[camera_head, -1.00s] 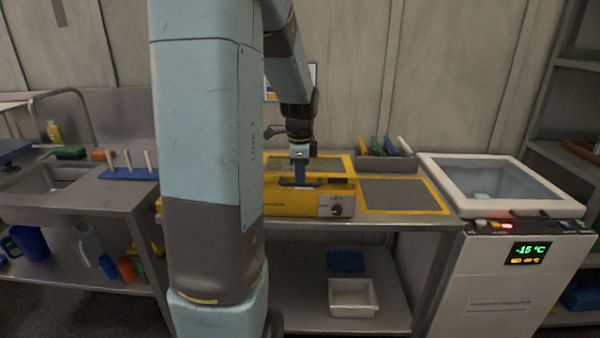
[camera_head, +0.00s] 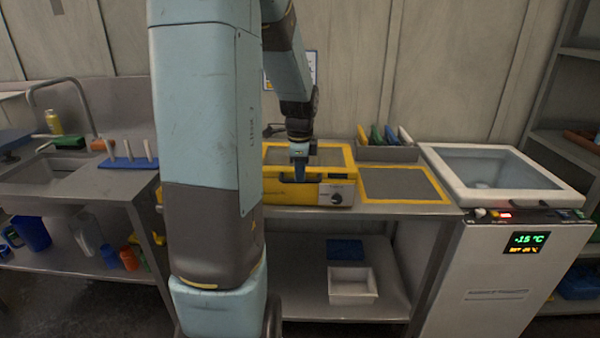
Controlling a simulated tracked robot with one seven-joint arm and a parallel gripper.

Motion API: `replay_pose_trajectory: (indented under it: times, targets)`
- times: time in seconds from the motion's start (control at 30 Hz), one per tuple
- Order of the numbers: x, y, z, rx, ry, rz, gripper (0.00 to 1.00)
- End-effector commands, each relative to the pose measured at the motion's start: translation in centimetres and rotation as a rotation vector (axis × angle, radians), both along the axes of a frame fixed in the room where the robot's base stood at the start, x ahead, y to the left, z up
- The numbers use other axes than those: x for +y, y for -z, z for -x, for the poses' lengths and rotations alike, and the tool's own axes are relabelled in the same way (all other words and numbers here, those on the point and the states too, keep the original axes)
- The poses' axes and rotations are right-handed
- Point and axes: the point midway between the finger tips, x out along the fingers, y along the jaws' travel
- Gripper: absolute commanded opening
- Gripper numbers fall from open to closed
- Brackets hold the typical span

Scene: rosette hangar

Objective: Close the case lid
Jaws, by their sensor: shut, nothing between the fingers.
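I cannot tell how far the lid stands open. My gripper (camera_head: 300,174) points down at the top of the case, in front of that edge. It is shut and holds nothing. I cannot tell whether it touches the case.
A yellow-framed grey panel (camera_head: 402,185) lies right of the case, and another (camera_head: 330,154) behind it. A bin of coloured tools (camera_head: 387,153) stands at the back. A white freezer unit (camera_head: 520,270) is at the right, and a sink (camera_head: 55,168) at the left.

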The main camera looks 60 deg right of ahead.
Motion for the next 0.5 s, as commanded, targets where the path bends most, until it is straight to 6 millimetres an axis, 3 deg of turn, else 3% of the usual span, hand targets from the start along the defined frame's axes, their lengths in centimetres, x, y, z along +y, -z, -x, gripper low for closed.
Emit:
replay_pose_trajectory:
  times: [0.5]
  targets:
    - [1.3, -10.2, 0.4, -0.009, -0.001, 0.023, 0.0]
